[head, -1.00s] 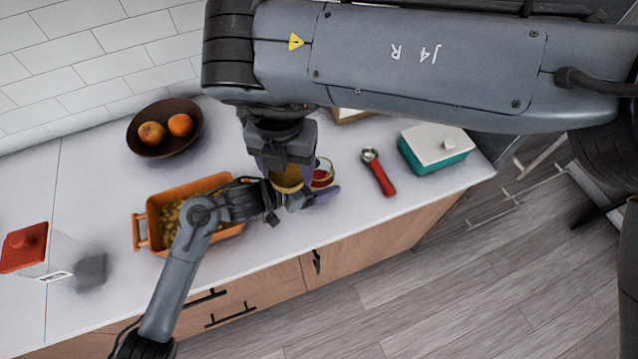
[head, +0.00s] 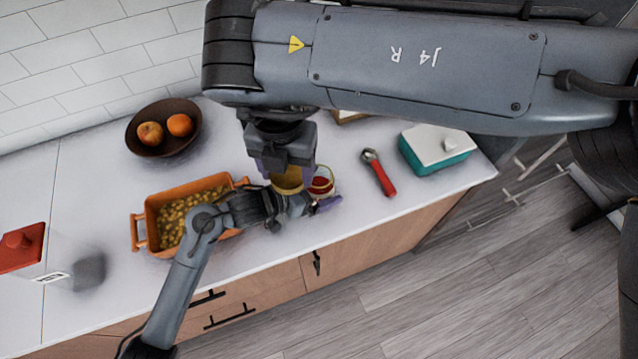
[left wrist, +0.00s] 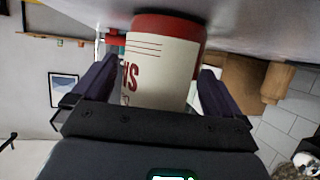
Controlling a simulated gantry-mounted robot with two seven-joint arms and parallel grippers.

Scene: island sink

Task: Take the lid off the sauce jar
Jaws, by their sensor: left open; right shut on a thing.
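The sauce jar (head: 321,184) stands on the counter, its round mouth showing red sauce from above. In the left wrist view its cream label with red print (left wrist: 158,72) fills the middle. A golden lid (head: 287,181) is off the jar, just left of its mouth in the head view. My right gripper (head: 287,168) points down and is shut on the lid. My left gripper (head: 312,204) is open, its purple-tipped fingers either side of the jar, with a gap visible in the left wrist view (left wrist: 155,90). My arms partly hide the jar in the head view.
An orange baking dish (head: 140,232) of yellowish pieces is left of my left gripper. A fruit bowl (head: 160,150) is behind. A red-handled tool (head: 382,178) and a teal box with white lid (head: 437,158) lie right. A red lid (head: 22,246) is far left.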

